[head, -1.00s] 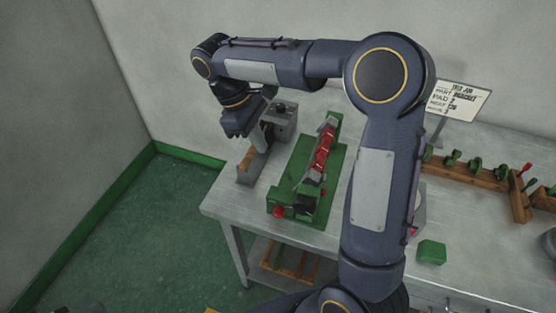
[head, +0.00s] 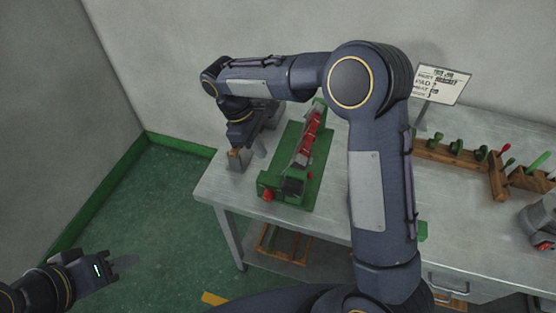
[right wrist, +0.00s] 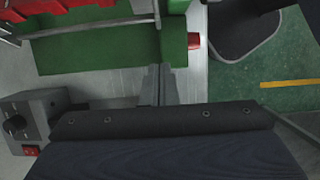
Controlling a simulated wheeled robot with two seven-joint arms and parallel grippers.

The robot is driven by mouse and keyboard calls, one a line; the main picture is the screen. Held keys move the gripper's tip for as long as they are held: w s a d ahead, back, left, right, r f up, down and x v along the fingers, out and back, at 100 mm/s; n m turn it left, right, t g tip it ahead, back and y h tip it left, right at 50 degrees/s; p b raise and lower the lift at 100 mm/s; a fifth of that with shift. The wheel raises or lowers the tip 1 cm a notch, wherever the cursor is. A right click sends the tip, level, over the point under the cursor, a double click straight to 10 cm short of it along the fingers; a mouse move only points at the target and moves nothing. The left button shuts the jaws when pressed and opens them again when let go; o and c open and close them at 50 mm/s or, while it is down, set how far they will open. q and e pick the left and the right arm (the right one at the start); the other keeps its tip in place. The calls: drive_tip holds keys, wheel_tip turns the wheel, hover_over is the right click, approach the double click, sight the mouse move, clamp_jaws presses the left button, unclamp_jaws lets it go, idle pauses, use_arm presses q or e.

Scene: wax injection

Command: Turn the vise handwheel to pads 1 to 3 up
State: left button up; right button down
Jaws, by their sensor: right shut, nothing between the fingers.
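The green vise (head: 312,180) stands on the grey bench with a tilted row of red pads (head: 308,135) along it. I cannot make out the handwheel or any pad numbers. In the right wrist view the vise (right wrist: 95,50) fills the top, with the red knob (right wrist: 194,41) at its right end. My right gripper (right wrist: 159,84) is shut and empty, below the vise there; in the head view it is left of the vise. My left gripper (head: 122,261) is over the floor, away from the bench; its jaw opening is unclear.
A grey control box (right wrist: 33,118) with a black dial and red switch stands near the vise. Wooden racks (head: 455,158) and a sign (head: 440,84) are at the right. My right arm crosses the bench, hiding its middle. Green floor (head: 160,210) is free at the left.

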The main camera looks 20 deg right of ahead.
drive_tip(key=s+d+f+p, duration=0.1)
drive_tip(key=s+d+f, duration=0.1)
drive_tip(key=d+f, duration=0.1)
drive_tip(key=shift+s+d+f, duration=0.25)
drive_tip(key=shift+d+f, duration=0.1)
drive_tip(key=shift+f, duration=0.2)
drive_tip(key=shift+f, duration=0.4)
drive_tip(key=shift+r, duration=0.15)
